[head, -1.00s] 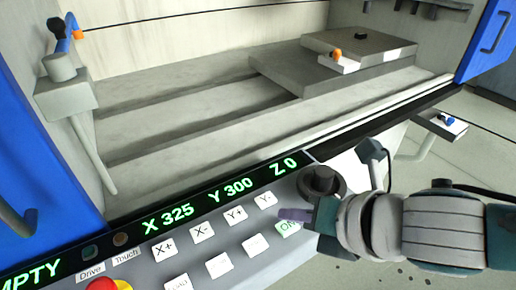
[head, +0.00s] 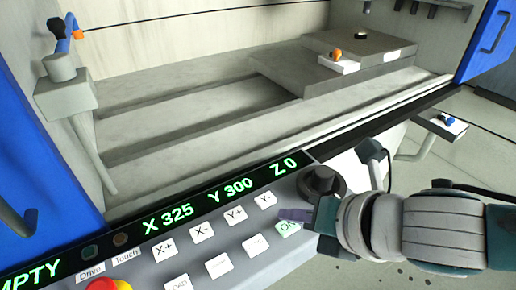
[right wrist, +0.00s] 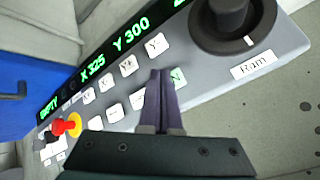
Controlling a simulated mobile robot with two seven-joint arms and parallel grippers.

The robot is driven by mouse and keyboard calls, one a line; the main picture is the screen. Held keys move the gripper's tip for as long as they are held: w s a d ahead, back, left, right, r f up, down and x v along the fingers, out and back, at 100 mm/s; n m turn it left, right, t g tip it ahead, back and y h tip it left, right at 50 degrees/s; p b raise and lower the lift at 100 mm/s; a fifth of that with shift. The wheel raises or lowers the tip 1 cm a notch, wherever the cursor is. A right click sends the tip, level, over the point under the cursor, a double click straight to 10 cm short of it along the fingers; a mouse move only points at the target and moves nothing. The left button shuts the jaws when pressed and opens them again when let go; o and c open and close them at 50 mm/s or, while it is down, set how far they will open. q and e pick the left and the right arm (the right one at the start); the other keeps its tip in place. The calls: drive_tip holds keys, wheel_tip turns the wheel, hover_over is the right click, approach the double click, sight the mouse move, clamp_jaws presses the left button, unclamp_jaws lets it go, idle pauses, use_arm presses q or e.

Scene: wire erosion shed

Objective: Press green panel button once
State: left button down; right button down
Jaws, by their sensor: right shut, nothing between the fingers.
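The control panel (head: 235,262) slopes across the bottom of the head view. Its button with green "ON" lettering (head: 288,228) sits at the right end of a row of white buttons. My right gripper (head: 284,214) comes in from the right, shut and empty, its purple fingertips just above that button in the picture. In the right wrist view the shut fingers (right wrist: 161,76) partly cover the green-marked button (right wrist: 178,77). I cannot tell whether the tips touch it. My left gripper is not in view.
A black knob (head: 322,182) marked "Ram" in the wrist view stands close to my right fingers. A red stop button (right wrist: 70,126) is at the panel's other end. The green display (head: 170,215) reads X 325 Y 300 Z 0. Behind lies the machine bed (head: 190,100).

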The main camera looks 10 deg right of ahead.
sight(291, 232)
idle(0.4)
drive_tip(key=shift+f, duration=0.45)
drive_tip(key=shift+f+b, duration=0.4)
drive_tip(key=shift+b, duration=0.05)
idle(0.4)
drive_tip(key=shift+r, duration=0.1)
drive_tip(key=shift+r+p, duration=0.75)
drive_tip(key=shift+p, duration=0.2)
drive_tip(key=shift+r, duration=0.1)
wheel_tip(291, 232, up, 5)
drive_tip(key=p, duration=0.5)
drive_tip(key=shift+p, duration=0.3)
